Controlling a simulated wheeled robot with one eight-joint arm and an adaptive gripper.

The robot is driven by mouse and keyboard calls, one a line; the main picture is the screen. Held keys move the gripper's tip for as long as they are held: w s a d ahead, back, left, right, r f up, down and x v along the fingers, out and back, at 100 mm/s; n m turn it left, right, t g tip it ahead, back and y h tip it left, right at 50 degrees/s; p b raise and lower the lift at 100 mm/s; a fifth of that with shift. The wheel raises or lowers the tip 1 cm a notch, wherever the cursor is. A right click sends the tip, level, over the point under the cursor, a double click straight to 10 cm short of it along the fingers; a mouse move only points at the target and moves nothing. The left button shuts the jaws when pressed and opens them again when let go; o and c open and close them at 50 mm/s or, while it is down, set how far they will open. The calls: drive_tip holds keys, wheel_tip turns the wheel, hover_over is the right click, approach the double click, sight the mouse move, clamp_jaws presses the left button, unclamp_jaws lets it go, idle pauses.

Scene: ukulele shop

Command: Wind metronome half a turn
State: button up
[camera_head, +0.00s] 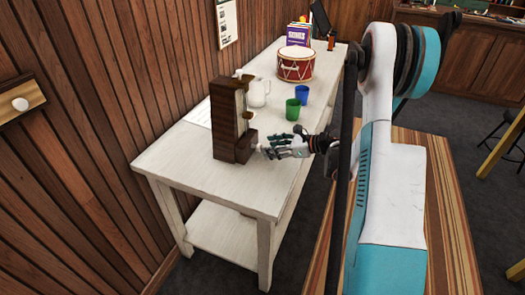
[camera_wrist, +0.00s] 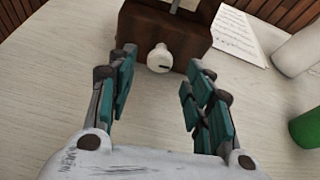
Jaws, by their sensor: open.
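A dark brown wooden metronome (camera_head: 226,125) stands upright on the white table (camera_head: 178,160), near its front end. In the wrist view the lower part of the metronome (camera_wrist: 150,28) shows at the top, with a white winding knob (camera_wrist: 160,58) on its face; a dark line marks the knob. My gripper (camera_head: 268,150) is beside the metronome on its right, pointing at it. In the wrist view my gripper (camera_wrist: 160,75) is open, with teal-padded fingers on both sides of the knob's line and a gap between them. The knob sits just beyond the fingertips, seemingly untouched.
Behind the metronome stand a white pitcher (camera_head: 259,92), a green cup (camera_head: 293,109), a blue cup (camera_head: 302,94) and a red drum (camera_head: 296,65). A paper sheet (camera_wrist: 236,38) lies beside the metronome. A wood-panelled wall (camera_head: 100,110) runs along the table's left.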

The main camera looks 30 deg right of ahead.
sight(256, 147)
drive_tip(key=shift+b+x, duration=0.5)
drive_tip(key=shift+x, duration=1.7)
drive_tip(key=c, duration=1)
